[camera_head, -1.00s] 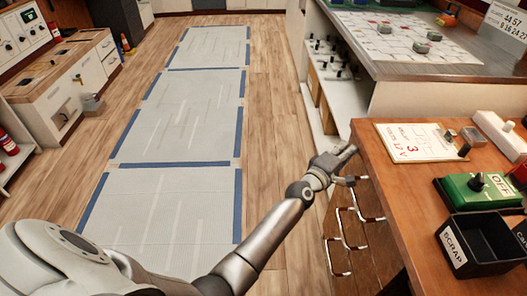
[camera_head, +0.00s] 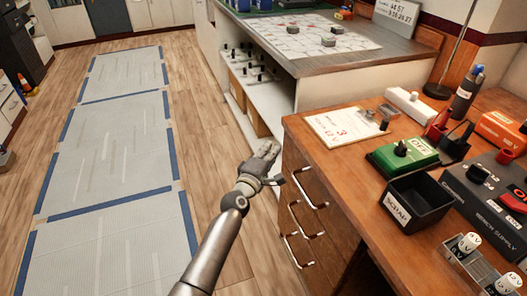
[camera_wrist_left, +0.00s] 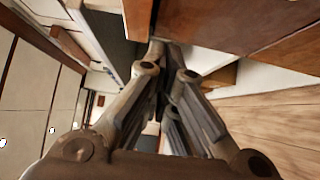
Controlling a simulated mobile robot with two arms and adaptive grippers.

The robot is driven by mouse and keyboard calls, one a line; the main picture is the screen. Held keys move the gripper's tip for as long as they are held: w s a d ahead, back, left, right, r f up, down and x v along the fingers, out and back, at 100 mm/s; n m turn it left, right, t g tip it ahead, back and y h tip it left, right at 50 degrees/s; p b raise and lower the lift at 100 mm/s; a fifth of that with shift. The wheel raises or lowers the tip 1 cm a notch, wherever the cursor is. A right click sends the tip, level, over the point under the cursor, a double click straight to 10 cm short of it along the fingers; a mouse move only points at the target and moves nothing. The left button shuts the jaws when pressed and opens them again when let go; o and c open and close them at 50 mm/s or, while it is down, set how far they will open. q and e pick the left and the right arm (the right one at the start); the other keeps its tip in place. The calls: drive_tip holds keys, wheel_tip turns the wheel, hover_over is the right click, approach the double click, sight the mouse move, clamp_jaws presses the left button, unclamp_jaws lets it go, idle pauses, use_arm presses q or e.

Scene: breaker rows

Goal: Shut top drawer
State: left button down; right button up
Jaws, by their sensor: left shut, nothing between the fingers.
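The wooden desk (camera_head: 345,160) has a column of drawers on its left-facing front, with several metal bar handles. The top drawer (camera_head: 297,165) is just under the desktop, its handle (camera_head: 303,187) beside my left gripper. I cannot tell how far this drawer stands out. My left gripper (camera_head: 270,153) is shut and empty, just left of the drawer front near the desk's far corner. I cannot tell whether it touches the drawer. In the left wrist view the closed fingers (camera_wrist_left: 165,85) point away from the camera, with a wooden panel (camera_wrist_left: 225,25) close at upper right. My right gripper is out of view.
On the desk are a black scrap bin (camera_head: 418,207), a green switch box (camera_head: 402,157) and a bench supply (camera_head: 490,195). A white shelf unit (camera_head: 270,95) stands beyond the desk. The floor left of the drawers is clear, with blue-edged mats (camera_head: 105,155).

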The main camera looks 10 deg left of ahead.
use_arm(q)
drive_tip(key=p+v, duration=0.1)
drive_tip(key=v, duration=0.8)
drive_tip(key=shift+s, duration=0.35)
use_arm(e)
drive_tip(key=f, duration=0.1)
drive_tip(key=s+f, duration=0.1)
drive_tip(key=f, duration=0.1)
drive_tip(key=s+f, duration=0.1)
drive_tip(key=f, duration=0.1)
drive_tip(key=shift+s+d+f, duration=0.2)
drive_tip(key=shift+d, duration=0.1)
